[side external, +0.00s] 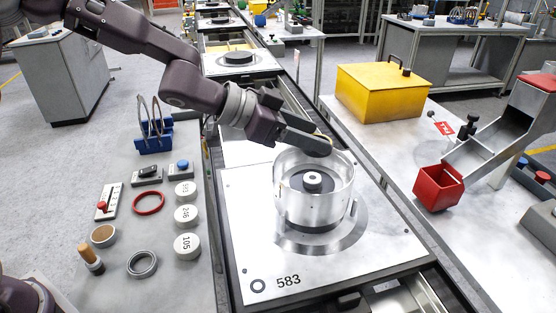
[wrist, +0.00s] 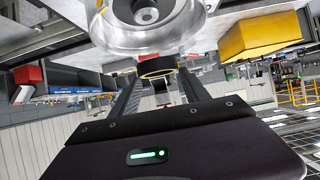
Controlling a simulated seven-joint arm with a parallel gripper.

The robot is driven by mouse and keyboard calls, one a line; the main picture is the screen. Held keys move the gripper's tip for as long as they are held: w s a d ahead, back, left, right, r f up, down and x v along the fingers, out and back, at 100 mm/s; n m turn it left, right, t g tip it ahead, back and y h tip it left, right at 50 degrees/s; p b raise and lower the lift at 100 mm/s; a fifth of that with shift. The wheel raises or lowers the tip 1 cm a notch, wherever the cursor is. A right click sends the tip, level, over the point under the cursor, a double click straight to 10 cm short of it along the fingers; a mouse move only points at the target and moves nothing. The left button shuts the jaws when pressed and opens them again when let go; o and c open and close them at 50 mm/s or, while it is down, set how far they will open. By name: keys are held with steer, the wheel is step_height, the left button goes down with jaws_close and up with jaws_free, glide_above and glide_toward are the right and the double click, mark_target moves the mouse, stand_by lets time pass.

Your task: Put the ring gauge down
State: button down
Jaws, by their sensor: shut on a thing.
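My gripper (wrist: 157,75) is shut on a dark ring with a yellowish edge (wrist: 157,66), which looks like the ring gauge. In the side view my gripper (side external: 322,143) is at the upper rim of a shiny metal drum (side external: 290,205); the ring is mostly hidden there. I cannot tell whether it touches the rim. The drum stands upright on the pallet marked 583 (side external: 245,250), with a dark hub with a light centre (side external: 312,180) inside. The drum also shows at the top of the wrist view (wrist: 185,35).
Left, a grey bench (side external: 185,285) holds a blue stand with two upright rings (side external: 155,138), a red ring (side external: 149,202), a grey ring (side external: 142,265), a tan ring (side external: 103,236) and numbered white discs (side external: 187,246). Right, a yellow box (side external: 380,95) and a red bin (side external: 438,188) stand on another table.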

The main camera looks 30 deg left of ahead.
steer(key=shift+w+a+r, duration=0.1)
steer(key=shift+a+r, duration=0.1)
steer(key=a, duration=0.6)
steer(key=m+g+h, duration=0.3)
steer(key=m+g, duration=0.1)
steer(key=m, duration=0.1)
glide_above(140, 230)
step_height(140, 230, down, 10)
steer(key=r, duration=0.1)
step_height(140, 230, down, 10)
steer(key=shift+f, duration=0.1)
steer(key=shift+f, duration=0.1)
steer(key=c, duration=0.5)
jaws_free()
